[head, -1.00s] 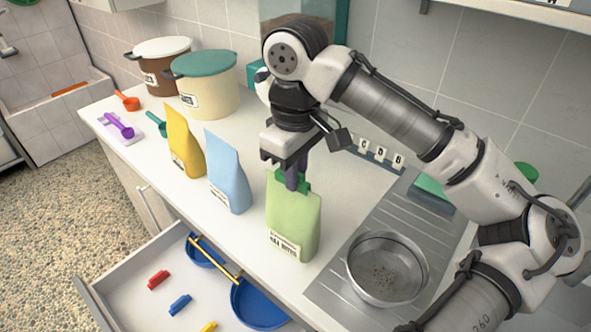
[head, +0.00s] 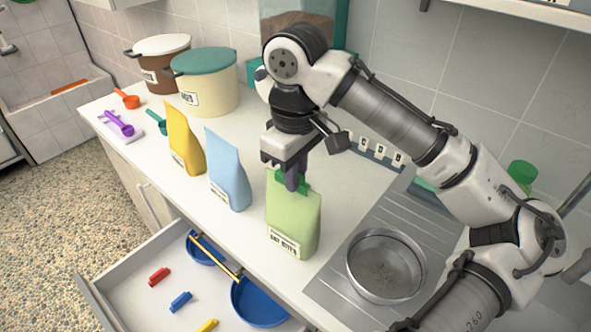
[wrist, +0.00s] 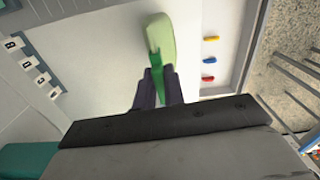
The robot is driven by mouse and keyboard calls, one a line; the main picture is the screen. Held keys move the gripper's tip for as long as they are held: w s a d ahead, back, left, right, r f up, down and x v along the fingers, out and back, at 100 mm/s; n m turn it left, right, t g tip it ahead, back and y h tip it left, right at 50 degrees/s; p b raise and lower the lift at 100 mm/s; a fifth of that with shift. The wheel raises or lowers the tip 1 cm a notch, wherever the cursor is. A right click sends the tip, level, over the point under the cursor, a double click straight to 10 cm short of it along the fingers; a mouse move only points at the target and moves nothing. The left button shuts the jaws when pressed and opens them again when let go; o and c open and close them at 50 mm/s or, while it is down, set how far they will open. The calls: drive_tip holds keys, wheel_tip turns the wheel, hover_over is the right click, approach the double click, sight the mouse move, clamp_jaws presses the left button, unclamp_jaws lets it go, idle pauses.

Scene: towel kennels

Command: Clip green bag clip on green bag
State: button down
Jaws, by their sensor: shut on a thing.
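The green bag (head: 293,222) stands upright on the counter, right of the blue and yellow bags. The green bag clip (head: 276,180) is at the bag's top edge. My gripper (head: 294,180) is right above the bag, pointing down, with its fingers shut on the clip. In the wrist view, the green clip (wrist: 155,68) sits between the two dark fingers and meets the top of the pale green bag (wrist: 161,33). How far the clip's jaws straddle the bag's top edge is hard to tell.
A blue bag (head: 228,170) and a yellow bag (head: 184,140) stand to the left. A steel bowl (head: 385,266) sits on the drainboard at right. The open drawer (head: 130,262) holds red, blue and yellow clips and blue bowls. Two lidded pots (head: 207,92) stand behind.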

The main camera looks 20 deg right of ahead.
idle(0.3)
drive_tip(key=c, duration=1.4)
unclamp_jaws()
drive_tip(key=shift+o, duration=0.3)
drive_tip(key=o, duration=0.4)
drive_tip(key=shift+r+p, duration=2.5)
drive_tip(key=shift+p, duration=0.2)
